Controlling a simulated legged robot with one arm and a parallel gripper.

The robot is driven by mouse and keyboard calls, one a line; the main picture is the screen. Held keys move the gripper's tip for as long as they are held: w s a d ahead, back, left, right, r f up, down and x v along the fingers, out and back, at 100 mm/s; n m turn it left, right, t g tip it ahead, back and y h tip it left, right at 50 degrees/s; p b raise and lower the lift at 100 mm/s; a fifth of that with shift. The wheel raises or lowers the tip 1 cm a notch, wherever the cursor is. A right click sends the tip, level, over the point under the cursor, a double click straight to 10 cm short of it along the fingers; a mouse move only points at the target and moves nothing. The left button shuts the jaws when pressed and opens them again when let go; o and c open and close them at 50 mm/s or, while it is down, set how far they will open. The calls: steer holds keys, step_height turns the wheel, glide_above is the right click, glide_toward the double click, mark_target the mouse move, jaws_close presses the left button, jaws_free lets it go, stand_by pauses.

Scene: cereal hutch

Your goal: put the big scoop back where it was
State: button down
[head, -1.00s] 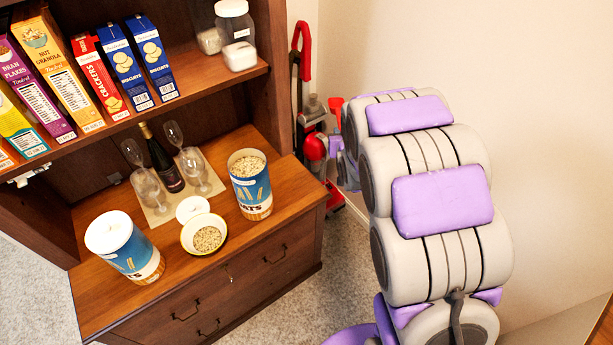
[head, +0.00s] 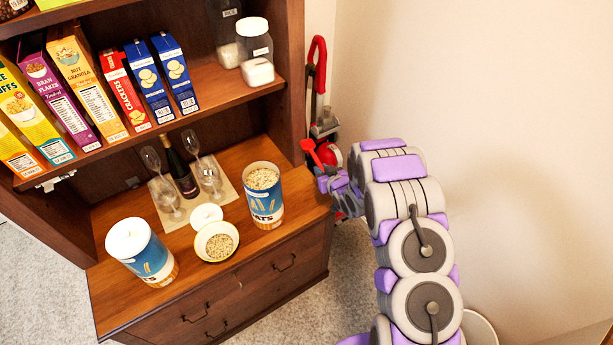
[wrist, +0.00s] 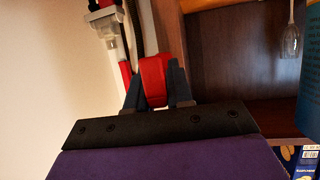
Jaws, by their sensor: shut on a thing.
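The big scoop is red. In the head view the scoop (head: 312,151) is up beside the right side of the hutch, by the red vacuum cleaner. My gripper (head: 328,183) is just below it, small and partly hidden by my arm. In the wrist view my gripper (wrist: 156,92) is shut on the red handle of the scoop (wrist: 153,78). The scoop's far end is not clear there. An open oats tub (head: 264,205) stands at the right of the counter. A second oats tub (head: 145,253), with a white lid on, stands at the left front.
A bowl of oats (head: 216,241) and a loose white lid (head: 206,214) lie between the tubs. Wine glasses (head: 211,182) and a dark bottle (head: 182,172) stand behind on a mat. Cereal boxes (head: 72,80) and jars (head: 255,45) fill the shelf above. A white bracket (head: 55,182) is under it.

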steer(key=n+y+p, duration=0.2)
steer(key=p, duration=0.2)
glide_above(307, 202)
steer(key=w, duration=0.1)
step_height(307, 202, down, 4)
steer(key=shift+g, duration=0.5)
steer(key=shift+s+a+f+b, duration=0.1)
steer(key=shift+s+f+b, duration=0.1)
steer(key=shift+f, duration=1.75)
steer(key=shift+s+f+b, duration=0.15)
steer(key=shift+f+b, duration=0.05)
steer(key=shift+f, duration=2.25)
steer(key=c, duration=0.9)
jaws_free()
steer(key=v, duration=1.7)
